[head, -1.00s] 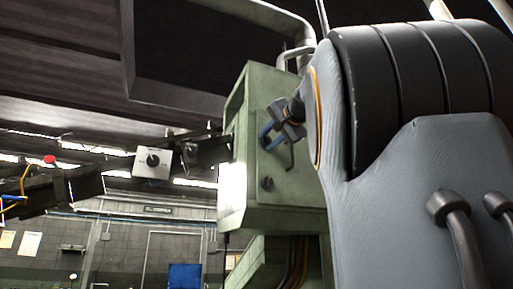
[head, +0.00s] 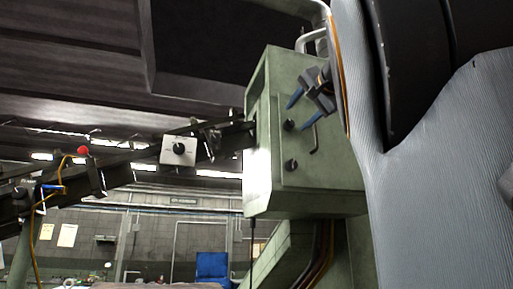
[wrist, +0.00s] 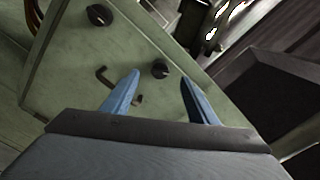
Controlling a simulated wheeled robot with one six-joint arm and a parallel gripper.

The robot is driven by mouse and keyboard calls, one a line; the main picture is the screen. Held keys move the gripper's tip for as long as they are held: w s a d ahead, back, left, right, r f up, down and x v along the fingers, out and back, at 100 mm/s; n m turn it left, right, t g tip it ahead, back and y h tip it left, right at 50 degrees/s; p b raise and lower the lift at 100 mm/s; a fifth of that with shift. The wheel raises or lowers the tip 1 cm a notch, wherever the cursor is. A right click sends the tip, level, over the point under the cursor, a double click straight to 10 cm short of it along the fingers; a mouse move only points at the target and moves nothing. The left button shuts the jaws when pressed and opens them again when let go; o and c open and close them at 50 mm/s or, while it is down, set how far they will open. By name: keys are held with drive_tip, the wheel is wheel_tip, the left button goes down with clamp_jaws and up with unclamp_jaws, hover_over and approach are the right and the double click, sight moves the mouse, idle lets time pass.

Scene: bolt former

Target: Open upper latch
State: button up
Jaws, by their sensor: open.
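A green cabinet (head: 300,190) has a door with two round black latches. The upper latch (head: 291,125) is close to my gripper (head: 298,116); the lower latch (head: 291,165) is below it. A bent door handle (head: 315,138) is to the right of the latches. In the wrist view, the upper latch (wrist: 160,69) shows between the blue fingertips of my gripper (wrist: 159,79), which are spread and empty. The lower latch (wrist: 98,15) is farther away at the upper left. The handle (wrist: 103,76) is partly hidden behind the left finger. Contact with the upper latch is not visible.
A grey box with a black knob (head: 179,150) hangs on a dark beam left of the cabinet. A red button (head: 83,151) is farther left. A blue chair (head: 212,268) is in the background. A grey pipe (head: 312,38) rises behind the cabinet.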

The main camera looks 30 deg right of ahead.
drive_tip(key=shift+v, duration=1.2)
